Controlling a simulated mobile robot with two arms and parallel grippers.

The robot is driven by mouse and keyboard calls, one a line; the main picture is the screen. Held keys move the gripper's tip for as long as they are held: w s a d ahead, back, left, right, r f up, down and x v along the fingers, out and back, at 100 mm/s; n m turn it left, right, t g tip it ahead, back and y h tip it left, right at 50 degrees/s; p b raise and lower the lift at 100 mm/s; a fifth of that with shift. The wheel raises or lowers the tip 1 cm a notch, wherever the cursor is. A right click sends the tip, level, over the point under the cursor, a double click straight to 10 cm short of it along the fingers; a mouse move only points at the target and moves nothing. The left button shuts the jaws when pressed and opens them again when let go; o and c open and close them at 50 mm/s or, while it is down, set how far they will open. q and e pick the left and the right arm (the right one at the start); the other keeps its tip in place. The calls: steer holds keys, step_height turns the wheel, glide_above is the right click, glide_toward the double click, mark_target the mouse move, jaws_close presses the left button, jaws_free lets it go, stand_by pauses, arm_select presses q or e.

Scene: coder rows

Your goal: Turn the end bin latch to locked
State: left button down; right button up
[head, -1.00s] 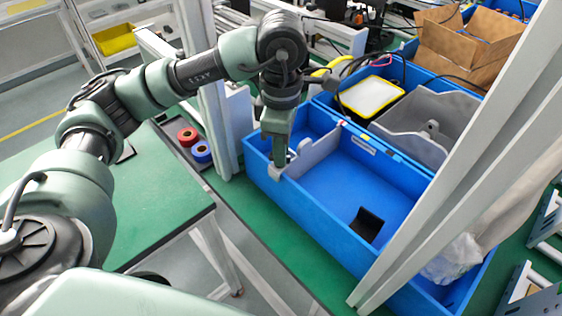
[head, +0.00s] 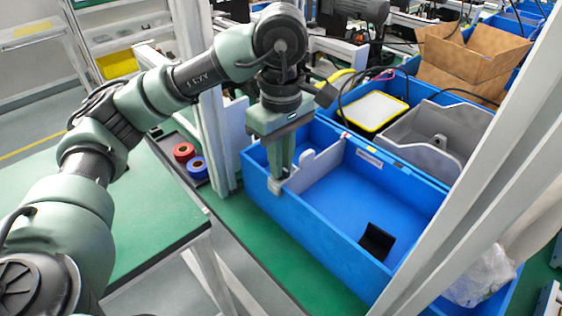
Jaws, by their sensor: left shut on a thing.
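The blue end bin (head: 325,228) stands on a green surface, with a grey divider (head: 318,164) across its left part. A small light grey piece, seemingly the latch (head: 275,187), sits on the bin's near rim at the divider's end. My left gripper (head: 279,178) points down over that rim, with its fingers shut on this grey piece. The fingers hide much of the latch, so I cannot tell its exact angle. My right gripper is out of view.
A black block (head: 376,241) lies in the bin. Behind stand a grey tray (head: 440,135), a yellow-rimmed white container (head: 374,110) and cardboard boxes (head: 470,55). A pale post (head: 470,160) crosses at right. Red (head: 184,152) and blue (head: 197,167) rolls lie left.

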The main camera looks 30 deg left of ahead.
arm_select(q)
steer(key=shift+r, duration=0.15)
steer(key=c, duration=1.4)
jaws_free()
steer(key=shift+d, duration=0.1)
steer(key=shift+c, duration=0.2)
step_height(320, 180, up, 8)
steer(key=shift+f+p, duration=0.15)
steer(key=shift+p, duration=0.45)
